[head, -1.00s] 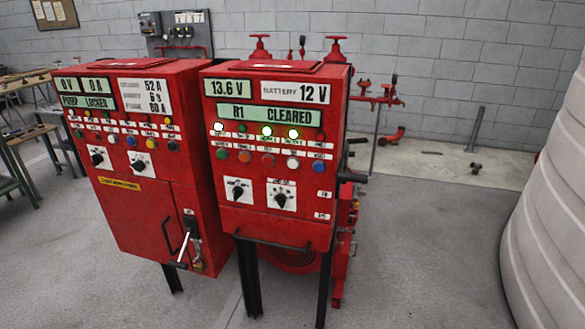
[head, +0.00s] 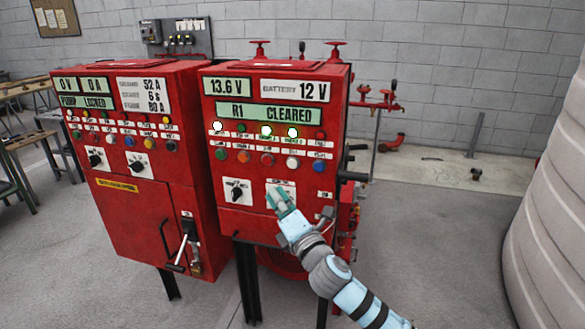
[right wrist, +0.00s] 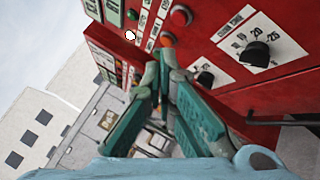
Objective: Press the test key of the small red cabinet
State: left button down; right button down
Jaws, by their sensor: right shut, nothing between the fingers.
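The small red cabinet (head: 270,225) stands on dark legs at the centre of the head view. Its displays read 13.6 V, battery 12 V and R1 CLEARED. Below three lit white lamps is a row of round keys: green (head: 220,154), orange (head: 243,156), red (head: 267,160), white (head: 292,163) and blue (head: 318,166). Their labels are too small to read. My right gripper (head: 278,193) is shut and empty in front of the right black knob, below the keys. In the right wrist view its teal fingers (right wrist: 163,62) meet near the red panel; contact is not visible. My left gripper is out of view.
A wider red cabinet (head: 130,220) with a handle and padlock stands close on the left. Red valves and pipes (head: 378,100) are behind. A large pale ribbed tank (head: 550,210) bounds the right side. The floor (head: 430,220) between is clear.

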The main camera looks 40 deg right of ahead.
aim_at(292, 164)
jog(key=shift+s+a+r, duration=0.1)
jog(key=shift+r, duration=0.5)
jog(key=shift+w+d+b, duration=0.3)
jog(key=shift+w+d, duration=0.55)
jog(key=shift+d, duration=0.35)
jog(key=shift+w+d+b, duration=0.35)
jog(key=shift+w+d, duration=0.5)
jog(key=shift+d, duration=0.35)
jog(key=shift+w+d+b, duration=0.3)
jog(key=shift+w+d, duration=0.55)
jog(key=shift+d, duration=0.35)
jog(key=shift+w+d, duration=0.3)
jog(key=shift+d, duration=0.05)
